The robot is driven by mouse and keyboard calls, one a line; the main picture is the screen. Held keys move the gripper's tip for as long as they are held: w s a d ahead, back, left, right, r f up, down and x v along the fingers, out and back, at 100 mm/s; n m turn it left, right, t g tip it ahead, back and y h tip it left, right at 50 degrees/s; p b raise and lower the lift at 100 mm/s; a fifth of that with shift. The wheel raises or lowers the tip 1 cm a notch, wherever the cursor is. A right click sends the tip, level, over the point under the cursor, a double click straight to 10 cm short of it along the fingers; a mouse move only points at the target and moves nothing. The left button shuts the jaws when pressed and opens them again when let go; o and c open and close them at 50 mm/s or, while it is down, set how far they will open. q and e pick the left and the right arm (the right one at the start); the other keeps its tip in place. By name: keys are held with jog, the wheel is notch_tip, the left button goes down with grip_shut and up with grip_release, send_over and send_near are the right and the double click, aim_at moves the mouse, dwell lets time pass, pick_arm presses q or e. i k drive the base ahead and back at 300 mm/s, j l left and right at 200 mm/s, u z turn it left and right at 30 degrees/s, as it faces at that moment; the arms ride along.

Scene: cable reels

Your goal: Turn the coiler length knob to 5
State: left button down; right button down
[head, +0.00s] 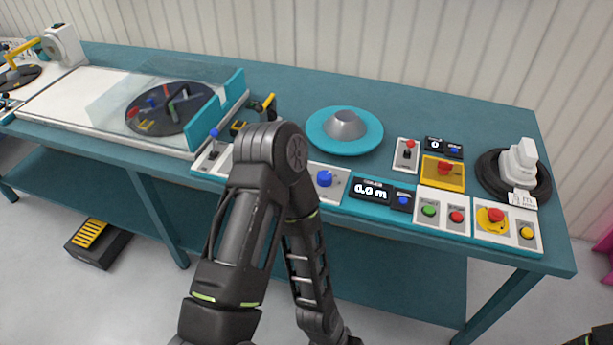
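A blue knob (325,178) sits on a light control plate at the bench's front edge, just left of a black display (371,190) reading 0.0 m. I cannot read any scale around the knob, so its setting is unclear. One of my arms, apparently the left, rises from the bottom, bends over the front edge left of the knob and runs down out of the picture. It hides part of the control strip. Its gripper is not visible. Only a small dark piece of me shows at the bottom right corner; no right gripper can be made out.
A teal disc with a grey cone (345,124) stands behind the knob. Red and green buttons (429,210) and a yellow-based red button (495,215) lie to the right. A clear-covered reel unit (168,120) is at left. A cable reel (490,176) sits far right.

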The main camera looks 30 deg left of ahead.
aim_at(324, 178)
jog(key=u, duration=1.15)
